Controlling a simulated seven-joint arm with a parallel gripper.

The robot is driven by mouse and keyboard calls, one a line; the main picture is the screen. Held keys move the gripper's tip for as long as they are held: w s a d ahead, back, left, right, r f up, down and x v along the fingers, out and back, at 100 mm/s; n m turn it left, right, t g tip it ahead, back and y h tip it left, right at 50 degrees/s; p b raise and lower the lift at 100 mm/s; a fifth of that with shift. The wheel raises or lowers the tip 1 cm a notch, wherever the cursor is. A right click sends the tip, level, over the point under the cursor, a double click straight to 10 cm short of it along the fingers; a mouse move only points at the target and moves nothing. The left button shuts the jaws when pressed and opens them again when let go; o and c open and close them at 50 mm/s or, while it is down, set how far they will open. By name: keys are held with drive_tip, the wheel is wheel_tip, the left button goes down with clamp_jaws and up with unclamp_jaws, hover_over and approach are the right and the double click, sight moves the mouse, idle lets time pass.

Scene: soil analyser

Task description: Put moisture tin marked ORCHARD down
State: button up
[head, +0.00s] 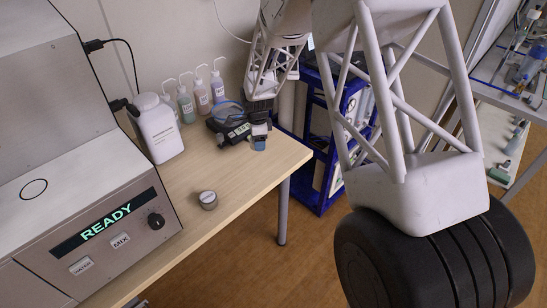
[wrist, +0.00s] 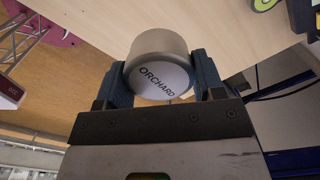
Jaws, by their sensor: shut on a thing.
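The moisture tin marked ORCHARD (wrist: 158,48) is a round grey-beige metal tin with a pale lid bearing black letters. In the wrist view it sits between the two dark blue-grey fingers of my gripper (wrist: 163,82), which is shut on it. In the head view my gripper (head: 259,142) is at the right back part of the bench (head: 245,185), near its right edge. The held tin is not clearly visible there. I cannot tell whether the tin touches the bench top.
Another small tin (head: 208,200) stands on the bench front. The analyser (head: 110,235) reads READY at left. The bench between the small tin and my gripper is clear.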

drive_tip(key=s+d+f+m, duration=0.2)
drive_tip(key=s+d+f, duration=0.1)
drive_tip(key=s+d, duration=0.6)
drive_tip(key=s, duration=0.4)
drive_tip(key=shift+d+m, duration=0.2)
drive_tip(key=shift+m, duration=0.1)
hover_over(275, 157)
drive_tip(key=shift+f, duration=0.8)
drive_tip(key=shift+f, duration=0.1)
drive_tip(key=shift+f, duration=1.7)
drive_tip(key=shift+f, duration=0.15)
drive_tip(key=o, duration=1)
